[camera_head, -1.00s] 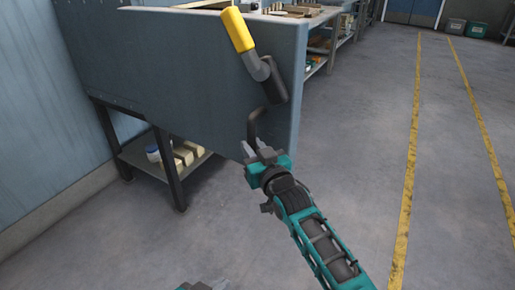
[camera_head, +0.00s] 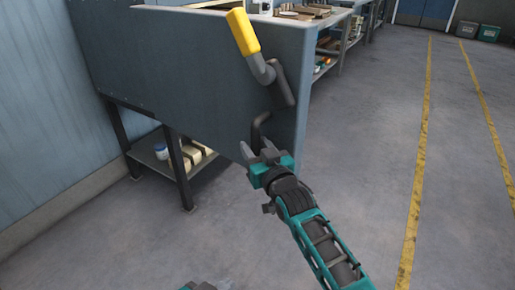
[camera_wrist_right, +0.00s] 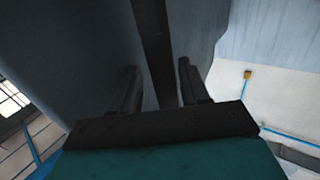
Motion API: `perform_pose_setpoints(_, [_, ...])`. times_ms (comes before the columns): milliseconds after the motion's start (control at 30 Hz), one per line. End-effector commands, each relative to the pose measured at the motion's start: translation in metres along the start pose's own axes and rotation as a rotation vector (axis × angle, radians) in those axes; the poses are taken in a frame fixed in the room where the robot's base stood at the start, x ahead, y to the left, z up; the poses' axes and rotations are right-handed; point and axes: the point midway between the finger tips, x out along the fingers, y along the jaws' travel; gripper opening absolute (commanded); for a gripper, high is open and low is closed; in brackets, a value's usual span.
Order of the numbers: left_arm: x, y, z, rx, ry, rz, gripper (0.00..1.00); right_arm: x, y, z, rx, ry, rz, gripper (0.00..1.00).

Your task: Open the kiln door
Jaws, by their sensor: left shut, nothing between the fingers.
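The kiln door (camera_head: 200,75) is a large dark grey panel in the head view. It carries a lever with a yellow grip (camera_head: 243,32) near its right edge and a dark bent bar handle (camera_head: 258,130) below that. My right gripper (camera_head: 257,151) is at the lower end of this bar. In the right wrist view its fingers (camera_wrist_right: 158,88) stand apart, with the dark bar (camera_wrist_right: 152,40) between them and gaps on both sides. My left gripper (camera_head: 201,286) shows only as a small part at the bottom edge; it is shut and empty.
Workbenches (camera_head: 345,40) stand behind the door. The grey floor (camera_head: 365,130) to the right is clear, with yellow lines.

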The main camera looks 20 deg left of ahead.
Motion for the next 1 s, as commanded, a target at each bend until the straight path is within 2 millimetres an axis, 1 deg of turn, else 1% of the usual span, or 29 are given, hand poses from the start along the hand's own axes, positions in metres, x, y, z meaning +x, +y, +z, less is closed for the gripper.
perform_pose_setpoints(367, [0.000,0.002,-0.001,-0.010,0.003,0.000,0.00,-0.001,0.003,0.003,0.002,-0.005,0.005,0.47])
perform_pose_setpoints(467, [-0.001,0.002,-0.003,-0.012,0.003,0.000,0.00,-0.005,0.004,0.002,0.002,-0.005,0.005,0.47])
perform_pose_setpoints(533, [-0.003,0.002,-0.006,-0.011,0.003,0.000,0.00,-0.011,0.004,0.003,0.002,-0.007,0.006,0.47])
perform_pose_setpoints(667, [-0.007,0.002,-0.012,-0.011,0.003,0.000,0.00,-0.029,0.003,0.001,0.002,-0.006,0.005,0.47])
perform_pose_setpoints(1000, [-0.017,0.002,-0.026,-0.006,0.001,0.000,0.00,-0.092,0.002,0.001,0.001,-0.007,0.004,0.47])
